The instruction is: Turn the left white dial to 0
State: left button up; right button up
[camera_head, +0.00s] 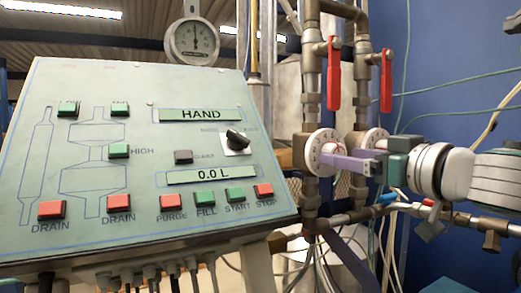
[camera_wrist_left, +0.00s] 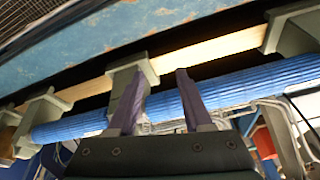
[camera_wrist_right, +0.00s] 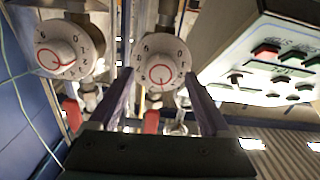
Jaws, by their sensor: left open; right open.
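The left white dial (camera_head: 316,142) is a round white disc with numbers and a red ring, on the pipework right of the panel. In the right wrist view, which looks inverted, it is the dial (camera_wrist_right: 160,58) nearer the panel. My right gripper (camera_head: 335,160) is open in front of it. In the right wrist view the two purple fingers (camera_wrist_right: 159,78) flank the dial's face; contact cannot be told. The dial's exact setting is unclear. My left gripper (camera_wrist_left: 157,74) is open and empty, facing a blue pipe and beams.
A second white dial (camera_head: 375,136) sits just right of the first and also shows in the right wrist view (camera_wrist_right: 62,50). Red lever handles (camera_head: 333,75) hang above the dials. The sloped control panel (camera_head: 150,150) with buttons stands at left, a gauge (camera_head: 193,42) behind it.

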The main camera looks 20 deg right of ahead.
jog(key=shift+w+a, duration=0.1)
jog(key=shift+w, duration=0.65)
grip_shut()
